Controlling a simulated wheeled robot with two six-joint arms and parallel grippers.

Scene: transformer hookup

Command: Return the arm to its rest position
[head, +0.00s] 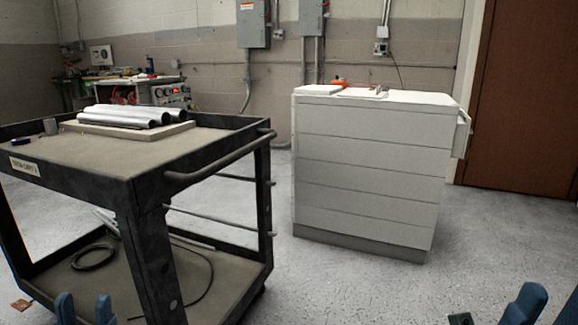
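My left gripper (85,309) shows at the bottom left edge as two blue fingertips. They stand apart with nothing seen between them, in front of the dark cart's lower shelf. My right gripper (548,308) shows at the bottom right corner as two blue fingers, partly cut off by the frame. A gap with bare floor shows between them. Both arms are otherwise out of the picture.
A dark two-shelf cart (150,185) stands at left, carrying metal tubes (132,115) on a board. A black cable (92,257) lies on its lower shelf. A white drawer cabinet (372,165) stands at centre right. Speckled floor (500,225) is clear at right.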

